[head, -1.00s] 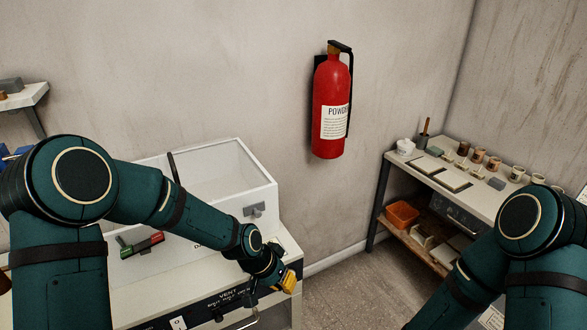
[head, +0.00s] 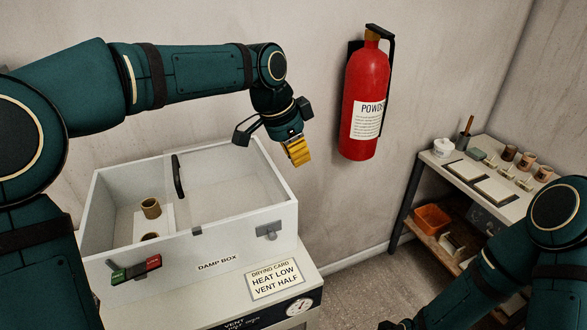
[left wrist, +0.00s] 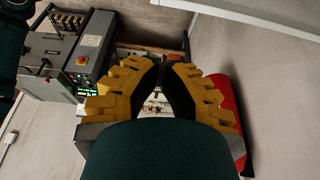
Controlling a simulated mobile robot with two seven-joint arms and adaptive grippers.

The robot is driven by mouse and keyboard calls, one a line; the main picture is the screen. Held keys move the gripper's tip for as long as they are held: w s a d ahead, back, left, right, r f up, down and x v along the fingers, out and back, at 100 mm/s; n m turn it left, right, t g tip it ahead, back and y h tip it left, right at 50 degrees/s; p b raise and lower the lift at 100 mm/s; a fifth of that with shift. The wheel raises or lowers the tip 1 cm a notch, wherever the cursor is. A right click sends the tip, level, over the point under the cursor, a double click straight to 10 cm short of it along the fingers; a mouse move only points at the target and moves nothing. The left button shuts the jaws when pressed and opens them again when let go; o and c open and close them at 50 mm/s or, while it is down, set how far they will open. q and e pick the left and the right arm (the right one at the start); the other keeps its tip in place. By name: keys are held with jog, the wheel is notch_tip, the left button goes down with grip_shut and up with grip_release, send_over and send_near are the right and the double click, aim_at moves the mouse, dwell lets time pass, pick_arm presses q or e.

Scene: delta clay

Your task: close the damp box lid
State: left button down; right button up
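The white damp box (head: 217,263) stands on the bench in the head view. Its left part is open to view, with brown cups (head: 150,208) inside. A black handle (head: 178,176) stands upright near the middle of its top. A pale, see-through panel seems to cover the right part, but I cannot tell the lid's edges clearly. My left gripper (head: 297,151) is above and behind the box's right back corner, apart from it. In the left wrist view (left wrist: 160,68) its yellow fingers show a gap with nothing held. My right gripper is out of view.
A red fire extinguisher (head: 367,105) hangs on the wall right of my left gripper. A shelf table (head: 455,163) with cups stands at the right. A green-red lever (head: 135,267) projects from the box front.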

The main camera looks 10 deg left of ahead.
aim_at(207, 217)
pick_arm(q)
jog(key=f, duration=0.3)
jog(key=f+b, duration=0.1)
jog(key=f, duration=0.5)
jog(key=shift+s+a+f, duration=0.1)
jog(key=shift+s+a, duration=0.1)
jog(key=shift+s, duration=0.15)
jog(key=shift+a, duration=0.1)
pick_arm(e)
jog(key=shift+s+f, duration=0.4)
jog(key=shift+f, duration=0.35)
pick_arm(q)
jog(key=shift+s+a, duration=0.1)
